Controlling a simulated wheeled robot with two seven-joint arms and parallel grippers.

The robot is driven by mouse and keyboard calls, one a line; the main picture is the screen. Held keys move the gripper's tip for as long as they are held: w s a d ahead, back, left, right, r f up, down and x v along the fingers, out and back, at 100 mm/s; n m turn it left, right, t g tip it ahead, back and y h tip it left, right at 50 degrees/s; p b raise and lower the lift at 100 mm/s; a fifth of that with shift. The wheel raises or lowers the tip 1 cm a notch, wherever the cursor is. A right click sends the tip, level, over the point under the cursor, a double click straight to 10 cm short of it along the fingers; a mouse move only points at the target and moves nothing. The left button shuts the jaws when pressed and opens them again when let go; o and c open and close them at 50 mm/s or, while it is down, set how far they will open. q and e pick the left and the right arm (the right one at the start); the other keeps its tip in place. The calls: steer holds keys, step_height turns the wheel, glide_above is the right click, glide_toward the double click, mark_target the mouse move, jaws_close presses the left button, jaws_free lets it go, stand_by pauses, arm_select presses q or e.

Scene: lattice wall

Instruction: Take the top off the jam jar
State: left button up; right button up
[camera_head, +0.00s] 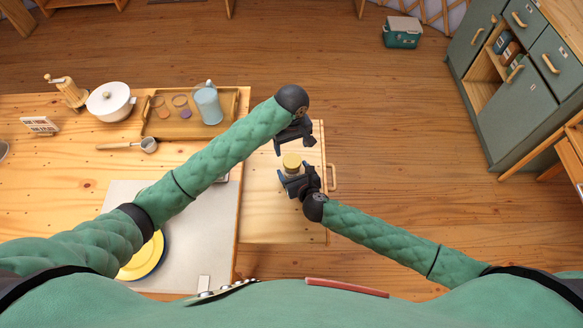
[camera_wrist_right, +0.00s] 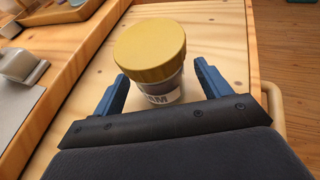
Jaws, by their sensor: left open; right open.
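The jam jar (camera_wrist_right: 158,90) stands upright on a wooden side surface, and its yellow top (camera_wrist_right: 150,50) is on it. In the head view the yellow top (camera_head: 291,161) shows between my two grippers. My right gripper (camera_head: 291,180) is open, with its blue fingers on either side of the jar; in the right wrist view the fingers (camera_wrist_right: 160,88) flank the jar's body below the top.
The side surface (camera_head: 270,215) has a wooden handle (camera_head: 332,178) on its right edge and adjoins the main table (camera_head: 60,180). Open floor lies to the right.

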arm_select(q)
steer(key=shift+s+d+r, duration=0.1)
steer(key=shift+s+r, duration=0.05)
steer(key=shift+s, duration=0.05)
arm_select(e)
steer(key=shift+w+a+f, duration=0.25)
steer(key=shift+w, duration=0.4)
arm_select(q)
steer(key=shift+w, duration=0.1)
arm_select(e)
steer(key=shift+w+a+f, duration=0.1)
steer(key=shift+w, duration=0.05)
